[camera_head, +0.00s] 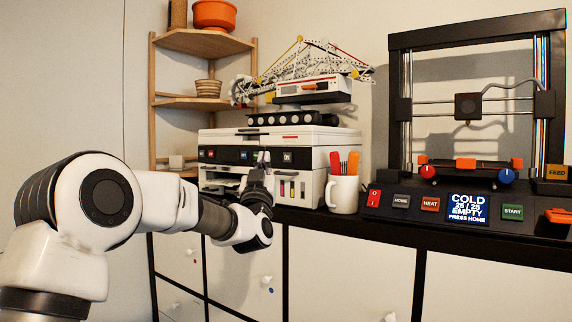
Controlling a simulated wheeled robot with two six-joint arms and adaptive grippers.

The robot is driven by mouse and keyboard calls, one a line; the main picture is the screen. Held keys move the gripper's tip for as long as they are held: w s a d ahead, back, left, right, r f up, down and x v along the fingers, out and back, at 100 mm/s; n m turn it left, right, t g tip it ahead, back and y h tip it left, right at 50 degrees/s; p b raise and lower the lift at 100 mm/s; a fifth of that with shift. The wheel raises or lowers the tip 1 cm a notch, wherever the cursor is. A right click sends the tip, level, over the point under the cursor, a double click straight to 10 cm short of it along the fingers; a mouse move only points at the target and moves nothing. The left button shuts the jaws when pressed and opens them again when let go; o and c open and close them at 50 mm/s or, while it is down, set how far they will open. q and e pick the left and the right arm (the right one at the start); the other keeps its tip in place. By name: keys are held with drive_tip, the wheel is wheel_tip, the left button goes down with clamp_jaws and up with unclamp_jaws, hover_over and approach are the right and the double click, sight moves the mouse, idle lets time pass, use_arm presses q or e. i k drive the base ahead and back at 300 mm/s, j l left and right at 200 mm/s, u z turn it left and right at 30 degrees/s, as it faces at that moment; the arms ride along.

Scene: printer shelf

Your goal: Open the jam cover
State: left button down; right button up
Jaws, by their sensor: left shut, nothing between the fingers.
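A white and black desktop printer (320,140) stands on the dark shelf top, left of centre. Its front has a black panel with small coloured buttons and labels. My left gripper (263,160) is in front of the right part of that panel, pointing up, shut and empty. It hides part of the printer front, and I cannot tell whether it touches it. I cannot make out for certain which part is the jam cover. My right gripper is not in view.
A white mug (343,195) with orange and red-handled tools stands right of the printer. A black-framed 3D printer (465,180) fills the right side. A crane model (312,62) sits on top of the printer. A wooden corner shelf (205,103) stands behind left.

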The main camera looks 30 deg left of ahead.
sight(216, 167)
drive_tip(key=u, duration=1.3)
drive_tip(key=i+j+z, duration=0.4)
drive_tip(key=j, duration=0.15)
drive_tip(key=i+j+z, duration=0.2)
drive_tip(key=j, duration=0.15)
drive_tip(key=j+z, duration=0.2)
drive_tip(key=i+j, duration=0.05)
drive_tip(key=j, duration=0.05)
